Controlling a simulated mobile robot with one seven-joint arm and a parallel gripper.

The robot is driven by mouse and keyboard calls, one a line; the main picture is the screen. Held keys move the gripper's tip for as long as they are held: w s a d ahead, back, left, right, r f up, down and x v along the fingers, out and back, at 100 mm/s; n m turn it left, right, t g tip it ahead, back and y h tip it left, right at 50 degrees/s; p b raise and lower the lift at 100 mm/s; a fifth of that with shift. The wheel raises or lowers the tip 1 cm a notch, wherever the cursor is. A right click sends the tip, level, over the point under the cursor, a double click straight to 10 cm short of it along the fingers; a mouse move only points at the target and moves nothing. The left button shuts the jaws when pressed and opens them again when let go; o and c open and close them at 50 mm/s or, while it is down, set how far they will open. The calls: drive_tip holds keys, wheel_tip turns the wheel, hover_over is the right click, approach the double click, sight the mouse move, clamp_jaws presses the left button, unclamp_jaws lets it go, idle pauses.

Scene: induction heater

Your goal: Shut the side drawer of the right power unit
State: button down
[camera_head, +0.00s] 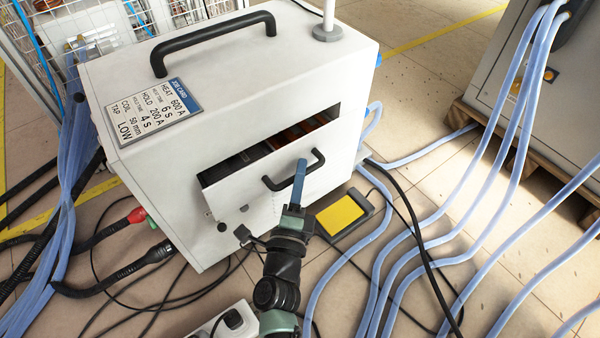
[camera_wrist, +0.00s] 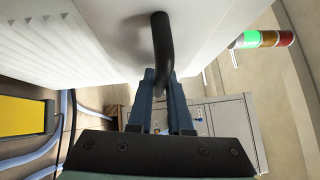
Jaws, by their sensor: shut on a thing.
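The power unit is a white box (camera_head: 135,75) with a black top handle (camera_head: 212,42). Its side drawer (camera_head: 240,193) stands partly open, and dark and reddish contents show in the gap above its front. A black bar handle (camera_head: 318,158) is fixed to the drawer front. My gripper (camera_head: 300,168) is at this handle with its blue fingers upright, shut on the bar. In the wrist view the blue fingers (camera_wrist: 162,78) close on the black handle (camera_wrist: 162,40), which curves out from the white panel. The exact finger contact is partly hidden.
A yellow-topped pedal (camera_head: 343,214) lies on the floor right of the drawer. Pale blue hoses (camera_head: 400,255) and black cables cross the floor. A grey cabinet (camera_head: 500,85) on a wooden pallet stands at right. A wire cage (camera_head: 95,30) is behind left.

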sight(286, 166)
drive_tip(key=shift+w+a, duration=0.1)
idle(0.6)
drive_tip(key=shift+w+a+p, duration=0.3)
drive_tip(key=shift+w+a, duration=0.35)
drive_tip(key=shift+w, duration=0.2)
drive_tip(key=shift+w+a+p, duration=0.25)
drive_tip(key=shift+w+a, duration=0.35)
drive_tip(key=shift+w, duration=0.25)
drive_tip(key=c, duration=0.8)
unclamp_jaws()
drive_tip(key=shift+c, duration=0.2)
drive_tip(key=s+a+f+p, duration=0.1)
drive_tip(key=s+p, duration=0.3)
drive_tip(key=s, duration=0.8)
drive_tip(key=shift+s+a+f+p, duration=0.35)
drive_tip(key=shift+a+f, duration=0.05)
drive_tip(key=shift+a, duration=0.1)
drive_tip(key=shift+r, duration=0.1)
